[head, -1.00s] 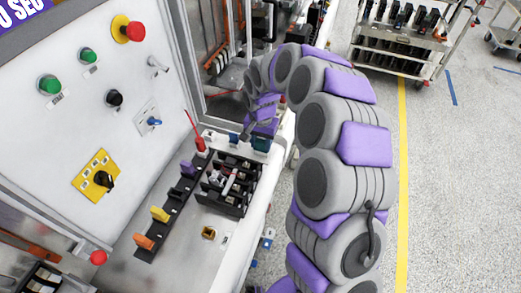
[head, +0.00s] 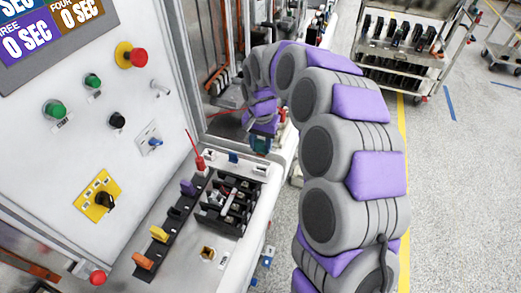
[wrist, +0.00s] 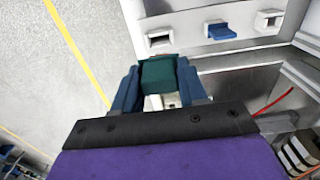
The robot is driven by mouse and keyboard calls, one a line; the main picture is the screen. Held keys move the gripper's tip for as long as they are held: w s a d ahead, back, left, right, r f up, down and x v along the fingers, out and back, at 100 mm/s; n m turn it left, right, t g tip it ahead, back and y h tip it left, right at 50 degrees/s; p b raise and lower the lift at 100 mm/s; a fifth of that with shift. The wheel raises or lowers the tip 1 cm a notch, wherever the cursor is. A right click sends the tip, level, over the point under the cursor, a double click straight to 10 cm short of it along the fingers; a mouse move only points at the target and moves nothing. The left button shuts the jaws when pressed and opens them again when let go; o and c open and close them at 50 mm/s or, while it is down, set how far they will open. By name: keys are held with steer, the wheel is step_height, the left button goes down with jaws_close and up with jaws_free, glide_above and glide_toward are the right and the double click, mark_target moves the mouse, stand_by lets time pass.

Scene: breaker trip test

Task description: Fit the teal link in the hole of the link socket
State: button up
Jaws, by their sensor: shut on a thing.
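The teal link (wrist: 158,80) sits between the two blue fingers of my gripper (wrist: 158,92), which is shut on it. In the head view the link (head: 260,144) is held at the far end of the bench, apart from the white blocks. Two white blocks with dark openings stand on the ledge, one (wrist: 158,40) just beyond the link in the wrist view and one (wrist: 268,20) to its right. The nearer one looks like the link socket, though I cannot be sure. It also shows in the head view (head: 262,169). The link's far end is hidden from the wrist camera.
A blue piece (wrist: 222,31) stands between the white blocks. A red screwdriver-like tool (head: 198,160), a black breaker block (head: 230,205) and a strip with coloured handles (head: 160,234) are on the bench. The control panel (head: 85,150) rises at left.

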steer(key=s+a, duration=0.7)
steer(key=a, duration=0.6)
steer(key=s+a, duration=0.8)
steer(key=a, duration=0.5)
steer(key=shift+r, duration=0.2)
steer(key=shift+s+a+p, duration=0.1)
steer(key=shift+a+p, duration=0.1)
steer(key=shift+p, duration=0.3)
steer(key=shift+f+b, duration=0.45)
steer(key=shift+f, duration=2.45)
steer(key=shift+d+p, duration=0.1)
steer(key=shift+p, duration=0.4)
steer(key=shift+f, duration=1.7)
steer(key=o, duration=1.2)
